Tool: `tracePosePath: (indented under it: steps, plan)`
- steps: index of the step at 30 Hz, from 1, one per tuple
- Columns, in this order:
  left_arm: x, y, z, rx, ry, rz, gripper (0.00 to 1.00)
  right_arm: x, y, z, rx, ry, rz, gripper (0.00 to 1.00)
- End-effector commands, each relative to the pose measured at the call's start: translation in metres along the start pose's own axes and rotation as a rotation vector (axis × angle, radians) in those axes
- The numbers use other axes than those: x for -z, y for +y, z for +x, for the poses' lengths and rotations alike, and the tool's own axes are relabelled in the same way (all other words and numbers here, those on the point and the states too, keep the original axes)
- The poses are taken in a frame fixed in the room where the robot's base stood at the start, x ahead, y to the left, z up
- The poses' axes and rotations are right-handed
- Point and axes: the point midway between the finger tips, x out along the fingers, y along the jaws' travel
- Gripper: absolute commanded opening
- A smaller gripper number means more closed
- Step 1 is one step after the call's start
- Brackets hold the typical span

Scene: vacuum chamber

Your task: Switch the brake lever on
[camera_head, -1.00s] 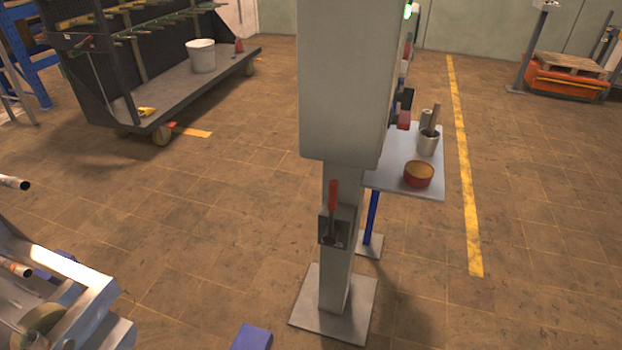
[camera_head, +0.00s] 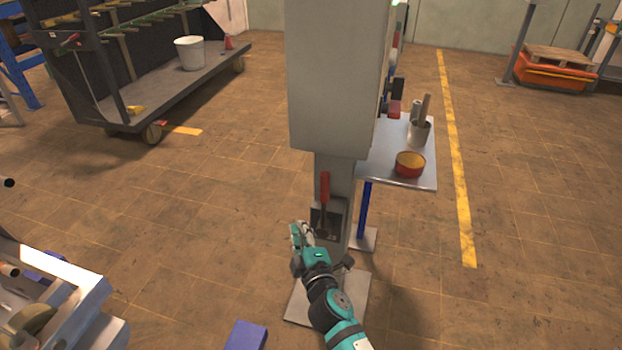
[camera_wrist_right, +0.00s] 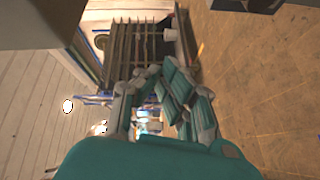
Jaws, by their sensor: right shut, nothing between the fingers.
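The brake lever (camera_head: 324,188) has a red handle that stands upright from a dark bracket (camera_head: 331,222) on the grey post of the cabinet. My right gripper (camera_head: 296,232) is just left of the bracket and below the red handle in the head view, apart from the handle. Its teal and grey fingers show in the right wrist view (camera_wrist_right: 165,85), shut with nothing between them. The lever cannot be made out in the right wrist view. My left gripper is in neither view.
The grey cabinet (camera_head: 335,80) stands above the post. A side table (camera_head: 427,178) with a red round tin (camera_head: 409,164) and a metal cup (camera_head: 418,132) is to its right. A dark rack cart (camera_head: 150,105) stands at the back left. The floor between them is clear.

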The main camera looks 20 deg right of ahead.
Motion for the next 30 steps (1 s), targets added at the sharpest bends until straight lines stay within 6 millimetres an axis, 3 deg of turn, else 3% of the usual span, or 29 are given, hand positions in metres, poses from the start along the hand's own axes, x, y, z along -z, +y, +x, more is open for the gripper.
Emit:
tracePosePath:
  steps: [1, 3, 6, 20, 30]
  plan:
    - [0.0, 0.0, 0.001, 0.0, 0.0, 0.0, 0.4, 0.005, 0.028, 0.001, -0.059, 0.002, -0.033, 0.0]
    - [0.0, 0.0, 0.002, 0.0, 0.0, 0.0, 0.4, 0.009, 0.054, 0.0, -0.115, 0.001, -0.072, 0.0]
    - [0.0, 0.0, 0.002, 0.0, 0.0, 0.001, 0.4, 0.012, 0.073, -0.001, -0.156, -0.001, -0.101, 0.0]
    - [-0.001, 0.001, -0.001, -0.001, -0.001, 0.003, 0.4, 0.013, 0.078, 0.007, -0.162, -0.001, -0.105, 0.0]
    - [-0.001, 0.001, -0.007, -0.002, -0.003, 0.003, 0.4, 0.014, 0.089, 0.071, -0.163, -0.001, -0.104, 0.0]
